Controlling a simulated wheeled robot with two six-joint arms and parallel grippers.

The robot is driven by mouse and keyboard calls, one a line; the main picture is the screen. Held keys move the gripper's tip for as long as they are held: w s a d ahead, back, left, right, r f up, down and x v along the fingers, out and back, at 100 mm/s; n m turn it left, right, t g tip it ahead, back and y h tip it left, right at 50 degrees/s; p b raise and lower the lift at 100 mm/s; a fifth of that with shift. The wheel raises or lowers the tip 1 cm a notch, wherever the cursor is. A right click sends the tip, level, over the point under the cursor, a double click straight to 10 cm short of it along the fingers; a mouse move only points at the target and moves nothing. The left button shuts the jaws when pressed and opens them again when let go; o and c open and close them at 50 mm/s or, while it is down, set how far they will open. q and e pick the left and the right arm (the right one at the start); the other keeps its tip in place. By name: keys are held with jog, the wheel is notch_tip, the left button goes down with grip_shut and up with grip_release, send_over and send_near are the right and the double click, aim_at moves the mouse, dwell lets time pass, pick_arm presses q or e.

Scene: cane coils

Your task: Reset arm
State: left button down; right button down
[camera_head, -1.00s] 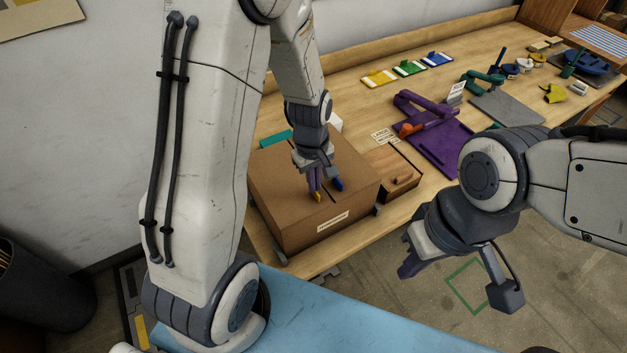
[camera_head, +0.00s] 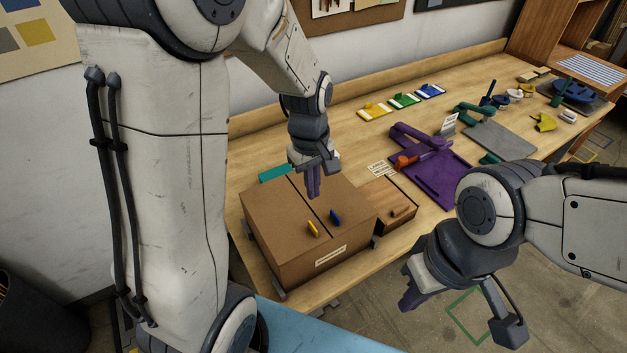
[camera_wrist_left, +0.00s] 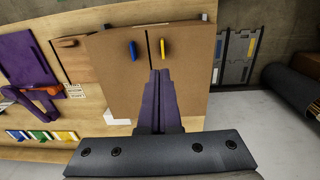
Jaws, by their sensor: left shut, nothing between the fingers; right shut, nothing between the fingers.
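My left gripper (camera_head: 314,192) is shut and empty. Its purple fingers hang above the back part of a brown cardboard box (camera_head: 270,215) on the bench. In the left wrist view the shut fingers (camera_wrist_left: 160,78) point along the box's top seam. A yellow piece (camera_head: 313,229) and a blue piece (camera_head: 335,217) stand on the box top on either side of the seam, apart from the fingers. My right gripper (camera_head: 408,300) is shut and empty, over the floor in front of the bench.
A small wooden box (camera_head: 388,203) sits right of the cardboard box. A purple tray (camera_head: 445,180) with a purple and orange tool lies further right. Yellow, green and blue cards (camera_head: 404,100) lie at the back. A grey plate (camera_head: 499,137) and small parts fill the far right.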

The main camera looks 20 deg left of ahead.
pick_arm(q)
jog(key=s+d+f+m+b, duration=0.3)
jog(key=s+d+m+b, duration=0.2)
jog(key=s+m, duration=0.4)
jog(key=s+d+f+m+b, duration=0.3)
jog(key=s+d+m+b, duration=0.3)
jog(key=s, duration=0.4)
jog(key=d+m, duration=0.1)
jog(key=m, duration=0.1)
jog(key=shift+d+m+h, duration=0.4)
jog(key=shift+w+f, duration=0.1)
